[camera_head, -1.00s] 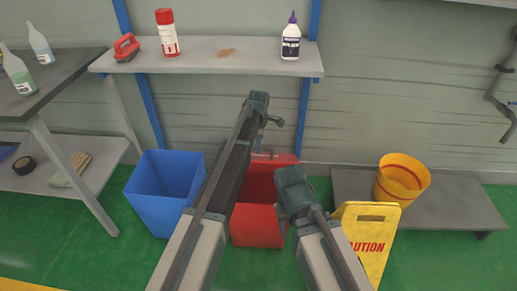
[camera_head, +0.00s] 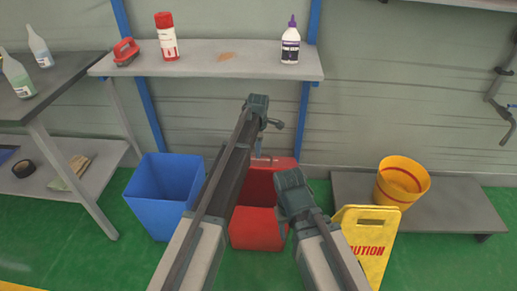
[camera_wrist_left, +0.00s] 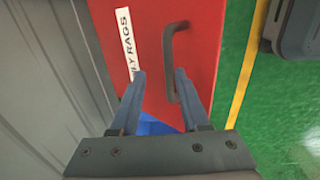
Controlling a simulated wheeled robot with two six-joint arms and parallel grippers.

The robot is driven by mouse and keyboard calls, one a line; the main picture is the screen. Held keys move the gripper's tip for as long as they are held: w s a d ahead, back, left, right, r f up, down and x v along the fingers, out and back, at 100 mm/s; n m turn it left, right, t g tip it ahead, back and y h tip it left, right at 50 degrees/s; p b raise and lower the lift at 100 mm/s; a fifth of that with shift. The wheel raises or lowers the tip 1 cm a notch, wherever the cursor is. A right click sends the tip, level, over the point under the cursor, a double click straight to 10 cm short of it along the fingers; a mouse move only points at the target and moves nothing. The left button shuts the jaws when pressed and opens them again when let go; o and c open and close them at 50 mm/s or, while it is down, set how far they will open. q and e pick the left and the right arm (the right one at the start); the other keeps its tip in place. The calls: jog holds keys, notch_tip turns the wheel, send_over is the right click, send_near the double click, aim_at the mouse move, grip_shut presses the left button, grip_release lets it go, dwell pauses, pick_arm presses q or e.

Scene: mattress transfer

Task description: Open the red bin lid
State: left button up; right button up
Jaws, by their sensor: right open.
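In the left wrist view the lid (camera_wrist_left: 205,50) carries a white label and a dark bar handle (camera_wrist_left: 169,60). My left gripper (camera_wrist_left: 160,80) has its fingers apart at the lid, the right finger by the handle's lower end. In the head view my left gripper (camera_head: 260,148) is small and partly hidden above the bin. My right gripper (camera_head: 284,226) is mostly hidden below its wrist, by the bin's right side.
A blue bin (camera_head: 160,205) stands left of the red bin. A yellow caution sign (camera_head: 366,245) and a low grey bench (camera_head: 455,205) with a yellow bucket (camera_head: 402,182) are on the right. A shelf (camera_head: 215,66) with bottles hangs above.

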pick_arm(q)
notch_tip(320, 180, up, 13)
jog(key=p, duration=1.3)
jog(key=shift+s+r, duration=0.2)
jog(key=shift+s, duration=0.25)
jog(key=s+r+m+p, duration=0.2)
jog(key=s+m, duration=0.5)
jog(key=s, duration=0.4)
jog(key=s+r+m+p, duration=0.3)
jog(key=s+m, duration=0.4)
jog(key=s, duration=0.5)
jog(key=s+r+m+g+y+p, duration=0.1)
jog(key=s+r+m+p, duration=0.2)
jog(key=s+m, duration=0.4)
jog(key=s, duration=0.4)
jog(key=shift+s+d+m, duration=0.2)
jog(key=shift+s+m, duration=0.2)
